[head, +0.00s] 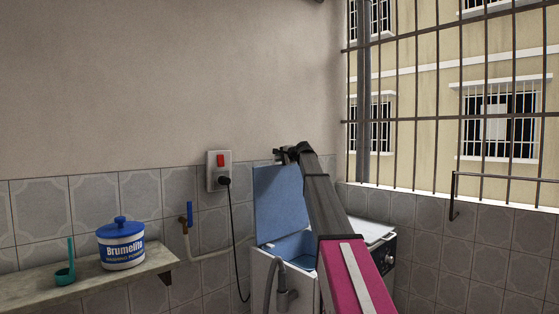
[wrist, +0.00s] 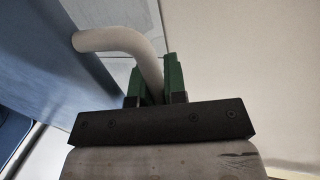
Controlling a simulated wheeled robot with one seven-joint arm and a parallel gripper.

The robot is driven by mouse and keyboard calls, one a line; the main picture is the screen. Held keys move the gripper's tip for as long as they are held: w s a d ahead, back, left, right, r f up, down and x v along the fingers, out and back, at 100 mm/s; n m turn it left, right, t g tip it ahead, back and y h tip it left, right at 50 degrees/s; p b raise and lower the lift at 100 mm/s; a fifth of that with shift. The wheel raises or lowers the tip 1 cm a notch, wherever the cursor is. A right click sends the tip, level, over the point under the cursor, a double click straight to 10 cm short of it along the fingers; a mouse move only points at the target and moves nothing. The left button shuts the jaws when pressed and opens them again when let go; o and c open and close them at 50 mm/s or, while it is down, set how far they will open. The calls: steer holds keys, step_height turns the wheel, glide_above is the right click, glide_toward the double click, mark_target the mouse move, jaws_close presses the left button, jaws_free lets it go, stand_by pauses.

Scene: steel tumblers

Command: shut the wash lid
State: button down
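The wash lid (head: 281,203) is a blue panel standing upright at the back of the washing machine's left side. The wash tub opening (head: 292,247) below it is uncovered. My gripper (head: 279,154) is at the lid's top right edge in the head view; its fingers are too small there to read. In the wrist view my gripper (wrist: 154,78) shows two green fingers with a narrow gap between them. A blue panel, seemingly the lid (wrist: 45,55), lies to their left; contact is not clear.
A white cover (head: 371,232) is on the machine's right side, partly behind my arm. A grey hose (head: 272,281) is at its front. A wall socket (head: 218,171) with a hanging cord is left of the lid. A shelf (head: 75,287) holds a blue-lidded tub (head: 121,244).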

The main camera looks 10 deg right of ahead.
steer(key=s+d+f+t+y, duration=0.3)
steer(key=s+d+f+t, duration=0.15)
steer(key=s+d, duration=0.65)
steer(key=s+d+f+t+y, duration=0.3)
steer(key=s+d+f, duration=0.35)
steer(key=s, duration=0.75)
steer(key=s+d+f, duration=0.3)
steer(key=f, duration=0.6)
steer(key=s+d+f, duration=0.3)
steer(key=s+f, duration=0.1)
steer(key=f, duration=0.5)
steer(key=s+d+f, duration=0.2)
steer(key=s+f, duration=0.2)
steer(key=f, duration=0.6)
steer(key=shift+s+d, duration=0.15)
steer(key=shift+d, duration=0.25)
steer(key=c, duration=1.4)
jaws_free()
steer(key=shift+c, duration=0.2)
